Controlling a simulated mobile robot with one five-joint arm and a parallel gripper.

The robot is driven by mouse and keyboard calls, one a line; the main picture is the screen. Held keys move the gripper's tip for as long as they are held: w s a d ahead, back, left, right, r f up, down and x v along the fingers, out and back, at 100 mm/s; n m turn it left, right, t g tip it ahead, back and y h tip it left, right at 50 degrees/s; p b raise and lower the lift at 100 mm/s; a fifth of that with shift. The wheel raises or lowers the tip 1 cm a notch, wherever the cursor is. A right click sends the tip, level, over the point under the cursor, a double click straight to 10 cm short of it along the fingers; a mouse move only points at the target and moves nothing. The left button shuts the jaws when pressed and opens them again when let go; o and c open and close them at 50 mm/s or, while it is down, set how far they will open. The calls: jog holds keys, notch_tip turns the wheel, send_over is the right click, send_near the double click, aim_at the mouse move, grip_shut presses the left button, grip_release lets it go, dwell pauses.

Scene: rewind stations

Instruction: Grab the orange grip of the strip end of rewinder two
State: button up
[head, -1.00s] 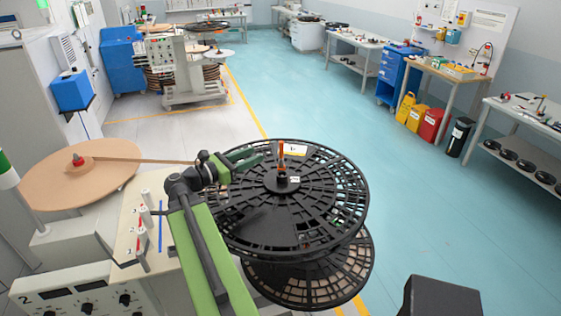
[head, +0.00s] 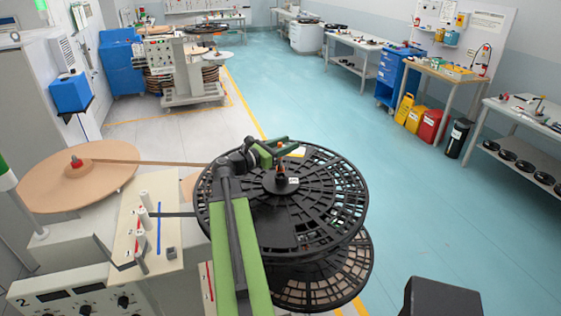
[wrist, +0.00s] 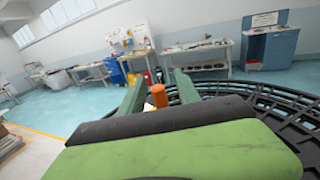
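In the wrist view an orange cylinder (wrist: 159,96) stands between the two open fingers, lower part hidden by my gripper body. I cannot tell whether the fingers touch it. The brown strip (head: 160,163) runs from the coil (head: 85,178) toward the reel; its end is hidden behind my arm.
The control box (head: 60,298) marked 2 stands at lower left, with small posts (head: 144,200) on the plate above it. A second reel flange lies below the top one. The blue-green floor (head: 420,210) to the right is open. Benches and bins stand farther back.

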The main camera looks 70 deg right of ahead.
grip_shut()
dwell(1.4)
